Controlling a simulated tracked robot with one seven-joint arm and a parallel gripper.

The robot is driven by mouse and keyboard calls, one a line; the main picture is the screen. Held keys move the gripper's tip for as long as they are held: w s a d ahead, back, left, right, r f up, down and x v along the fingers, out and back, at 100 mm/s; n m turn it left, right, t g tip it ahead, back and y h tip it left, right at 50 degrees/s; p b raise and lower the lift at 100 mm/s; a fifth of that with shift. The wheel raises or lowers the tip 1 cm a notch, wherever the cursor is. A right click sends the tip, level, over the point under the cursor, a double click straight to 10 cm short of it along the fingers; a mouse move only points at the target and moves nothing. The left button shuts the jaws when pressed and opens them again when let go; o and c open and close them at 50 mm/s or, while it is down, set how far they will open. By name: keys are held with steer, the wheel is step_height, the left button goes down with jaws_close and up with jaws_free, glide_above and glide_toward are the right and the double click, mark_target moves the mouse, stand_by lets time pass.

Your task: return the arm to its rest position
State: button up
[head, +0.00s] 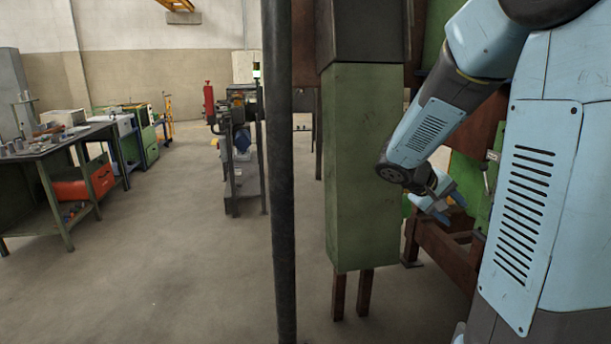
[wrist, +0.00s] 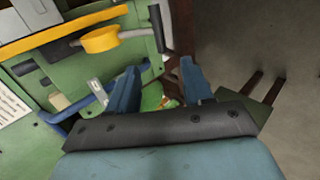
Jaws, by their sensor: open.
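My arm reaches down from the upper right of the head view, bent at the elbow. My gripper (head: 452,203) is at its end, close to the green and rust-brown machine frame on the right. In the wrist view my gripper (wrist: 160,88) shows two blue fingers spread apart, with nothing between them. Behind the fingers are a green panel (wrist: 75,72) and a yellow round part (wrist: 100,39) with a dark-ended lever. Whether the fingers touch the panel cannot be told.
A green box-shaped post (head: 362,170) and a dark vertical pole (head: 280,170) stand left of my arm. A workbench (head: 70,138) with an orange bin (head: 82,184) is at the far left. The concrete floor (head: 170,240) between them is clear.

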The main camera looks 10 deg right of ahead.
steer(key=s+a+r+t+y, duration=0.2)
steer(key=s+a+r+y, duration=0.2)
steer(key=s+a, duration=0.4)
steer(key=s+a+r+t+y, duration=0.3)
steer(key=s+a+y, duration=0.3)
steer(key=s+a, duration=0.3)
steer(key=shift+s+a+r+m, duration=0.25)
steer(key=shift+a+r, duration=0.3)
steer(key=shift+a, duration=0.55)
steer(key=shift+c, duration=0.8)
